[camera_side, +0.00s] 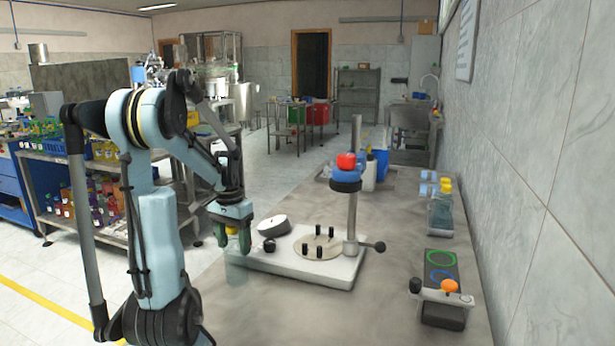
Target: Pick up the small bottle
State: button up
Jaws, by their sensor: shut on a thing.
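My gripper (233,240) points down at the left edge of the work table, left of the white cap feeder base. Its green fingers are shut on the small bottle (236,268). The bottle looks pale and see-through, upright, with a yellowish top showing between the fingers. Its body hangs below the fingertips. I cannot tell whether its bottom touches the table.
The white feeder base (290,262) carries a round plate with black pegs and a post (354,190) with a red and blue head. A dark fixture with an orange knob (449,286) stands at right. Clear bottles with yellow caps (441,210) stand near the wall. The front table (340,315) is bare.

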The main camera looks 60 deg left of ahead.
grip_shut()
jog(key=shift+r, duration=0.15)
